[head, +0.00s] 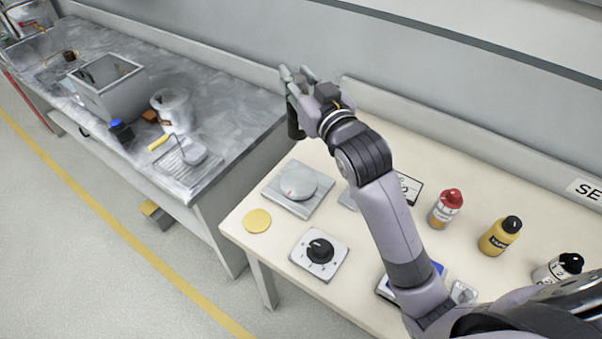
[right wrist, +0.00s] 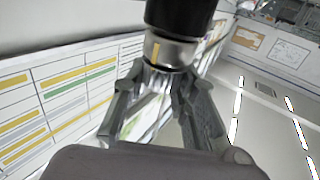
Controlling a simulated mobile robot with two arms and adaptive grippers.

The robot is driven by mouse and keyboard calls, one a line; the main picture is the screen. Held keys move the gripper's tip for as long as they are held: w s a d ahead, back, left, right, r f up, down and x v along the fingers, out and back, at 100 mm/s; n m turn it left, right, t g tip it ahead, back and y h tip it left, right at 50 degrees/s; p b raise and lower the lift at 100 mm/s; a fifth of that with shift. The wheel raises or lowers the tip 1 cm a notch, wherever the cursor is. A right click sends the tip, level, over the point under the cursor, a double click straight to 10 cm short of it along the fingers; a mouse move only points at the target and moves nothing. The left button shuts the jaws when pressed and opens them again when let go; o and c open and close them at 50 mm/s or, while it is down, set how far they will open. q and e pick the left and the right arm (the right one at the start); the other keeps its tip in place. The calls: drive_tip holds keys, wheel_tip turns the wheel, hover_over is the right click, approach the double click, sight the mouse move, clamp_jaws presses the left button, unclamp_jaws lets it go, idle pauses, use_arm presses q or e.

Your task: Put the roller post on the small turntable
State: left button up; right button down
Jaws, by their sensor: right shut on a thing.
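My right gripper (head: 297,84) is shut on the roller post, a dark cylinder (head: 295,124), and holds it in the air near the back left of the cream table. In the right wrist view the post shows a black part (right wrist: 180,14) and a metal part (right wrist: 172,52) between the fingertips (right wrist: 165,72). The small turntable, a square grey plate with a round grey disc (head: 299,181), lies on the table below the gripper in the picture. Its disc is empty. The post appears above and apart from it. My left gripper is not in view.
A yellow disc (head: 257,220) and a dial box (head: 320,252) lie near the turntable. A red-capped bottle (head: 446,208), a yellow bottle (head: 499,237) and another bottle (head: 556,270) stand at right. A metal bench (head: 215,95) with several items stands left, across a gap.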

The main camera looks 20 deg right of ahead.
sight(304, 135)
drive_tip(key=shift+w+r, duration=0.35)
drive_tip(key=shift+r, duration=0.55)
drive_tip(key=shift+w+a+f, duration=0.1)
drive_tip(key=shift+w+f, duration=0.05)
drive_tip(key=f, duration=1.4)
drive_tip(key=shift+d, duration=0.2)
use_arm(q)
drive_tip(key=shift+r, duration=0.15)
use_arm(e)
drive_tip(key=shift+f, duration=2.7)
drive_tip(key=c, duration=1.3)
unclamp_jaws()
drive_tip(key=shift+f, duration=0.15)
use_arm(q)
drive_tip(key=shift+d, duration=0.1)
